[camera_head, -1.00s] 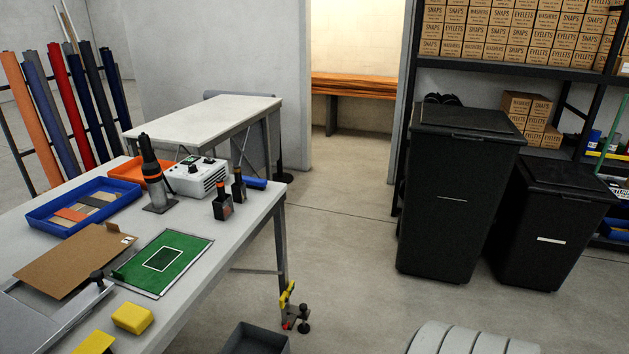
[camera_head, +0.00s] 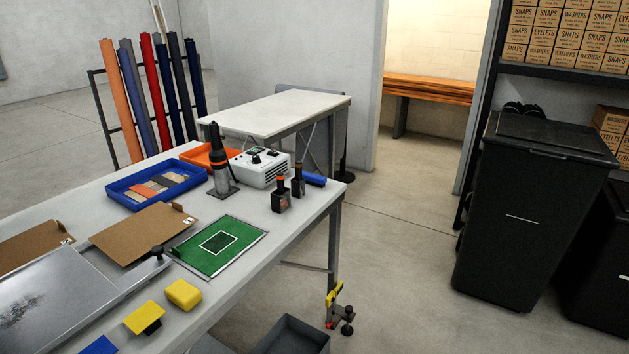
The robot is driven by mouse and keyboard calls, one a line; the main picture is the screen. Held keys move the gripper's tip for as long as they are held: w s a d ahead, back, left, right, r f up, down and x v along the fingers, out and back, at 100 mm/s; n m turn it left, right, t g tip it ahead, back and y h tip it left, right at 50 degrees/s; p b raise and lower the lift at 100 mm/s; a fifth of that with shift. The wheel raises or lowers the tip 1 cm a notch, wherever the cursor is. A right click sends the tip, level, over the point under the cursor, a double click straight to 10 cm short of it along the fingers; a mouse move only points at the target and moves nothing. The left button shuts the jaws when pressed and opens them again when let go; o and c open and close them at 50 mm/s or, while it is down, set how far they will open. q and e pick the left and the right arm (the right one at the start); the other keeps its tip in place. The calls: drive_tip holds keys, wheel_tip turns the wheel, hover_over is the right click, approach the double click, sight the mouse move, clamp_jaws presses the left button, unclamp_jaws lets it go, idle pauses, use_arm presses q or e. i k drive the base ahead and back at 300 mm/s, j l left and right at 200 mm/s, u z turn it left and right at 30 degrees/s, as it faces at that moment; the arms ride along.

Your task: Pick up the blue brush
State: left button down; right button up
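I cannot make out a blue brush for certain. A small blue object (camera_head: 314,179) lies at the far right end of the near white table, partly behind two dark bottles (camera_head: 289,195); its shape is too small to tell. Another flat blue piece (camera_head: 100,346) is cut off by the bottom edge of the picture. Neither of my grippers is in view.
The white table (camera_head: 250,262) also carries a blue tray (camera_head: 118,191), a heat tool (camera_head: 219,165), a white control box (camera_head: 259,167), a green mat (camera_head: 217,262) and yellow blocks (camera_head: 183,294). A grey bin (camera_head: 292,335) stands below. Floor (camera_head: 400,270) right of the table is clear to the black bin (camera_head: 525,225).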

sight(312, 179)
drive_tip(key=i+l, duration=0.45)
drive_tip(key=i, duration=0.15)
drive_tip(key=i+l+u, duration=0.1)
drive_tip(key=i+l, duration=0.35)
drive_tip(key=i, duration=0.15)
